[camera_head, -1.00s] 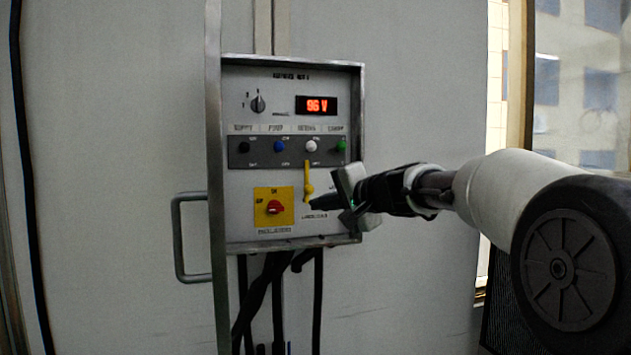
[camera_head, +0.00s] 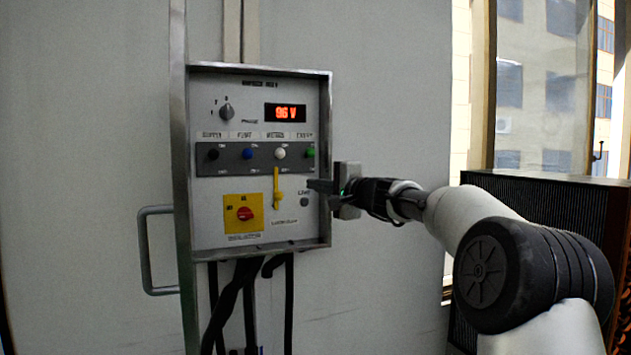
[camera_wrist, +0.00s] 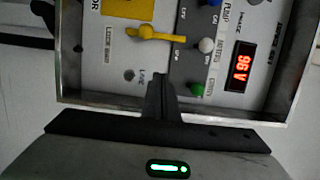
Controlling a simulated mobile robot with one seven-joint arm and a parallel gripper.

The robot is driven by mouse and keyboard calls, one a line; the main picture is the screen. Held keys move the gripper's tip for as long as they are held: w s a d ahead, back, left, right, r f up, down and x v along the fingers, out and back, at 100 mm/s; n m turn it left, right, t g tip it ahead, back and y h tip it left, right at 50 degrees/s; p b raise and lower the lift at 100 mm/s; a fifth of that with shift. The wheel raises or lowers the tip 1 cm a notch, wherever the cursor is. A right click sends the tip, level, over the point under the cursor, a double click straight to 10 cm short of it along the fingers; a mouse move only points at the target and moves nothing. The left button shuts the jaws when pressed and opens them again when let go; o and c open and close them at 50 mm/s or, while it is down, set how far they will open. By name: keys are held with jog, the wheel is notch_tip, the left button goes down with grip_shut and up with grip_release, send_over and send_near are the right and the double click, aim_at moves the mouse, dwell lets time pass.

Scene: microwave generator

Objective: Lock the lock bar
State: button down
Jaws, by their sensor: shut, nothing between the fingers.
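The lock bar (camera_head: 276,187) is a yellow lever on the lower middle of the panel, standing upright in the head view. In the wrist view the yellow lever (camera_wrist: 155,35) lies sideways near the top, above and apart from my fingers. My gripper (camera_head: 311,185) is shut and empty, to the right of the lever in front of the panel. In the wrist view my gripper (camera_wrist: 160,78) points at the panel near the small round LIVE spot (camera_wrist: 129,75). The tips look close to the panel face; I cannot tell whether they touch it.
A handle (camera_head: 146,250) is at left; cables (camera_head: 289,300) hang below.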

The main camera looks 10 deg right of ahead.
aim_at(277, 189)
jog(key=p+x, duration=0.1)
jog(key=x, duration=0.1)
jog(key=p+x, duration=0.1)
jog(key=x, duration=0.1)
jog(key=p+x, duration=0.1)
jog(key=x, duration=0.1)
jog(key=shift+a+r, duration=0.1)
jog(key=shift+r, duration=0.2)
jog(key=a, duration=0.3)
jog(key=shift+s+f, duration=0.25)
jog(key=shift+s, duration=0.05)
jog(key=shift+a, duration=0.45)
